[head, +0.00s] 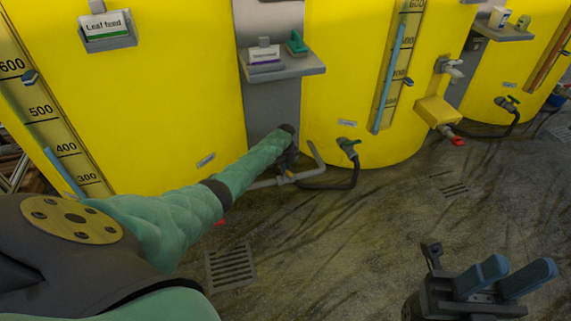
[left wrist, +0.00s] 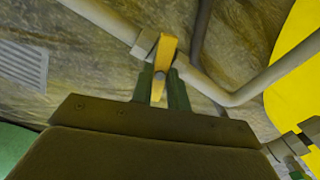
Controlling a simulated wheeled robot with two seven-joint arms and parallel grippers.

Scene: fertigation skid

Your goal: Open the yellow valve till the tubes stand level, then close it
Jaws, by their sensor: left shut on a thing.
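The yellow valve handle (left wrist: 168,48) is on a grey pipe (left wrist: 112,20) in the left wrist view and points across it at a steep angle. My left gripper (left wrist: 162,88) is shut on the handle, a green finger on each side. In the head view my left arm hides most of the valve. The left tank's sight tube (head: 62,172) has a blue column reaching about 400. The right tank's sight tube (head: 391,80) has a blue column standing higher, a little below 600. My right gripper (head: 518,268) is open and empty at the lower right.
Big yellow tanks (head: 190,90) stand along the back. A grey shelf (head: 285,70) between them holds a label and a green item. A drain grate (head: 231,267) lies in the floor, which is clear at centre right.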

